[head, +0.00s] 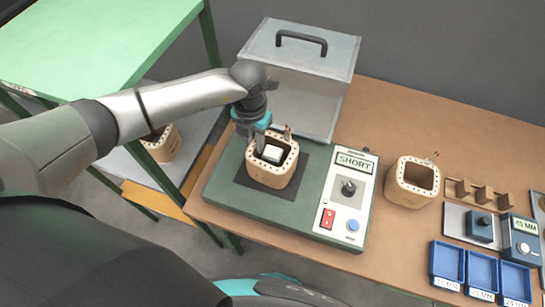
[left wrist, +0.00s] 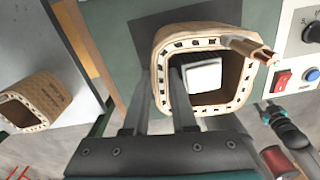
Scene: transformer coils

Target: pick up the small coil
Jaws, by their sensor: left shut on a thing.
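A tan coil (head: 272,172) with a ring of dark slots around its rim sits on the dark pad of the green tester, with a white block (head: 273,152) inside its opening. My left gripper (head: 258,138) comes down at its left rim. In the left wrist view, one finger is outside the coil (left wrist: 222,108) and the other inside its opening, so the gripper (left wrist: 158,112) is shut on the coil wall. A second tan coil (head: 413,182) stands on the table to the right. A third coil (head: 162,142) is on the lower shelf at the left.
The tester (head: 225,186) has a panel (head: 346,196) reading SHORT, with a knob and buttons. A clear-grey cover (head: 312,90) with a black handle stands behind. Blue trays (head: 447,262), a wooden rack (head: 478,194) and a 45 MM device (head: 521,240) are at the right. A green-topped shelf (head: 100,40) is left.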

